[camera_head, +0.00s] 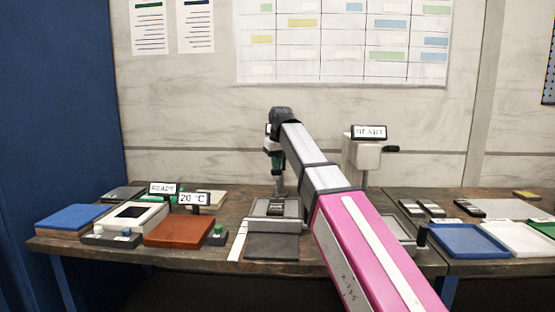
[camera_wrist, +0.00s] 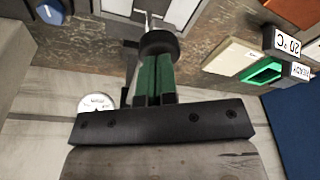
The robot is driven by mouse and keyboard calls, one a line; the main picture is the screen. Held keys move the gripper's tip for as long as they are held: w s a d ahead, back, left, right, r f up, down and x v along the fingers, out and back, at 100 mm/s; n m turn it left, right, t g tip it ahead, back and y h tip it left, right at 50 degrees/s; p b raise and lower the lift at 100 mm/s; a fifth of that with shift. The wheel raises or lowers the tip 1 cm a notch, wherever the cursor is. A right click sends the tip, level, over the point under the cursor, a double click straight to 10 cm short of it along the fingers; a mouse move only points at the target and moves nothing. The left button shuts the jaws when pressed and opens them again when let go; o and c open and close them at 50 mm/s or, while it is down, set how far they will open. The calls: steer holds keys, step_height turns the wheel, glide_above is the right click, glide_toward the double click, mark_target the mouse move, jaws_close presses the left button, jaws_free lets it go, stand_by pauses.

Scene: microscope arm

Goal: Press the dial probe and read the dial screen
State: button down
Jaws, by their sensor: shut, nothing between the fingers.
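My gripper (camera_head: 278,170) points down at the back of the table, its green fingers shut together and empty. In the wrist view the green fingertips (camera_wrist: 157,60) meet the edge of a black round part (camera_wrist: 158,42) in the picture. A thin metal rod (camera_wrist: 149,18) runs on from this part, likely the dial probe. I cannot tell whether the fingers touch it. A white round dial face (camera_wrist: 97,103) with small dark text lies left of the fingers, its lower edge cut off by my gripper body. The text is too small to read. A grey stand base (camera_head: 273,224) stands below my gripper.
At left are a blue pad (camera_head: 72,217), a brown pad (camera_head: 179,231) and a 20 °C sign (camera_head: 193,198). Blue (camera_head: 467,240) and white trays lie at right. The wall is close behind.

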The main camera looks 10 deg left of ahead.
steer(key=shift+r, duration=2.95)
steer(key=shift+r, duration=0.1)
